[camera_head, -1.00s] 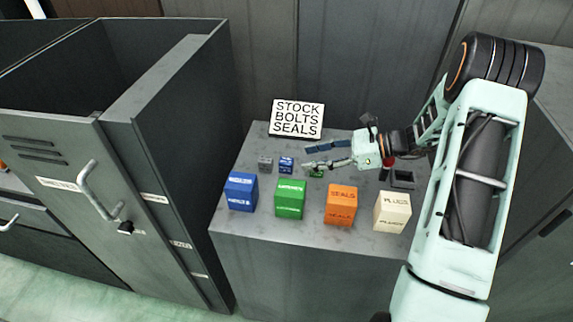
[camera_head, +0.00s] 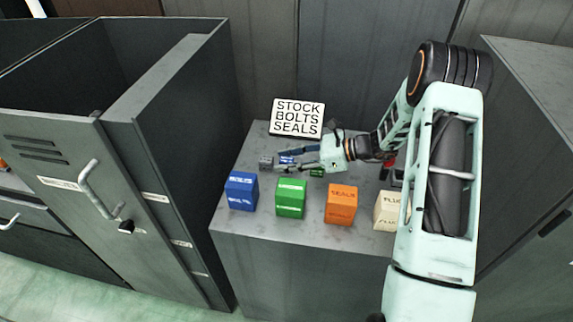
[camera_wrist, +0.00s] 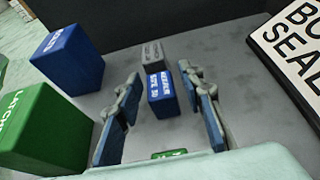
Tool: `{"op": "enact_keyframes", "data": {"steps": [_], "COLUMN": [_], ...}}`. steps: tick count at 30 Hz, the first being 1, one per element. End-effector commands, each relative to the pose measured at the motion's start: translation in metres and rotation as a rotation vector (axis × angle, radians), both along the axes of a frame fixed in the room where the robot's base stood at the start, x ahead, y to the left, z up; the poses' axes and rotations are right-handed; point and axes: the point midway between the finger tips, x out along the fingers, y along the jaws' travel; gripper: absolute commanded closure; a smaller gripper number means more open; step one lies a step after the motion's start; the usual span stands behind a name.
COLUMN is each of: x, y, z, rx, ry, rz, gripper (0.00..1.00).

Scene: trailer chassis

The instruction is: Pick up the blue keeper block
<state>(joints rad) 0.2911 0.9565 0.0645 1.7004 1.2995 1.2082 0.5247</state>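The small blue keeper block (camera_head: 287,160) is on the grey bench top, in front of the sign. In the wrist view the blue block (camera_wrist: 160,92) has white lettering on it and shows between my two fingers, with a visible gap on each side. My gripper (camera_head: 284,157) reaches in from the right, low over the bench, with its fingers around the block's place. It is open in the wrist view (camera_wrist: 160,79), and its pads do not appear to touch the block. In the head view the fingers partly cover the block.
A small grey block (camera_wrist: 153,55) sits just beyond the blue one. A small green block (camera_head: 317,172) is under my gripper. Larger blue (camera_head: 241,191), green (camera_head: 290,197), orange (camera_head: 341,204) and cream (camera_head: 387,211) boxes line the front. A sign (camera_head: 297,118) stands behind.

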Motion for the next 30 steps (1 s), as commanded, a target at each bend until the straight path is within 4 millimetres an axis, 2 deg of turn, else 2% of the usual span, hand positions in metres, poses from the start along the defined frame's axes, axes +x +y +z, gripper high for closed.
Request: {"op": "enact_keyframes", "data": {"steps": [1, 9, 22, 26, 28, 30], "x": [0.000, 0.000, 0.000, 0.000, 0.001, -0.009], "y": [0.000, 0.000, 0.000, 0.000, 0.000, 0.004], "z": [0.000, 0.000, 0.007, 0.021, 0.034, 0.045], "rx": [0.000, 0.000, 0.000, -0.001, 0.000, 0.001], "ry": [0.000, 0.000, -0.001, -0.003, -0.004, -0.001], "rz": [0.000, 0.000, 0.000, 0.001, 0.001, 0.000], "gripper": [0.72, 1.00, 1.00, 1.00, 1.00, 1.00]}}
